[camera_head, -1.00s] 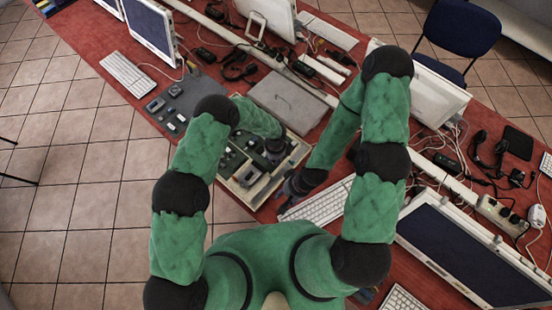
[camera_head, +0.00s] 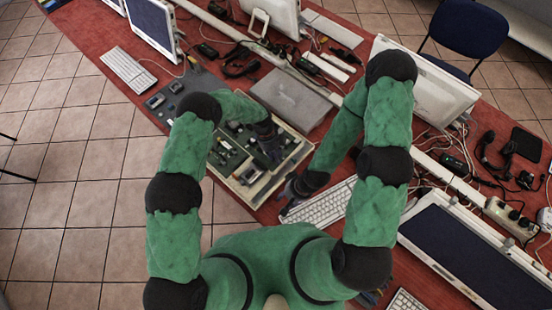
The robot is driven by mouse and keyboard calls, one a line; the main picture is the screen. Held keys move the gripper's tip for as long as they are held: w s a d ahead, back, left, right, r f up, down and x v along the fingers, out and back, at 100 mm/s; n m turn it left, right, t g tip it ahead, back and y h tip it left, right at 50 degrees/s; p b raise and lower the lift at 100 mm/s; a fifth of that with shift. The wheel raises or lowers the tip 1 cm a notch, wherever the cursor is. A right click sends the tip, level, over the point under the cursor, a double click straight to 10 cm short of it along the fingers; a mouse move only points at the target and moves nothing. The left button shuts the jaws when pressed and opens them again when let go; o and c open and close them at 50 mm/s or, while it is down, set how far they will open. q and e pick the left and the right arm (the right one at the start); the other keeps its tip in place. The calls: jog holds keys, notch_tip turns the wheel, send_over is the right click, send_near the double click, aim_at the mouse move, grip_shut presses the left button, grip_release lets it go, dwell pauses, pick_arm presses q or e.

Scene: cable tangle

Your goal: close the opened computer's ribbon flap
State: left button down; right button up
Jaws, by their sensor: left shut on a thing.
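The opened computer is a shallow pale case (camera_head: 247,200) with green boards and dark parts inside, on the red table in front of me. My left gripper (camera_head: 272,152) reaches down over its right part and is shut on a small part there. The fingers and my arm hide that part, and I cannot make out the ribbon flap itself. My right gripper (camera_head: 286,202) is low beside the case's right side, near the white keyboard (camera_head: 322,204). It is small and dark, so its jaws are unclear.
A closed grey cover (camera_head: 291,99) lies just behind the case. A dark mat with small parts (camera_head: 172,93) lies to its left. Monitors, cables and a white trunking bar run along the table.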

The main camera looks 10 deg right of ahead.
pick_arm(q)
jog(key=g+h+b, duration=0.1)
jog(key=b, duration=0.1)
jog(key=shift+w+f+b, duration=0.3)
jog(key=shift+f+b, duration=0.05)
jog(key=shift+b, duration=0.05)
pick_arm(e)
notch_tip(320, 180, down, 4)
jog(key=shift+r, duration=0.15)
pick_arm(q)
jog(key=shift+w+r+g+b, duration=0.1)
jog(key=shift+r+g+b, duration=0.2)
jog(key=shift+b, duration=0.3)
pick_arm(e)
jog(key=shift+f, duration=0.6)
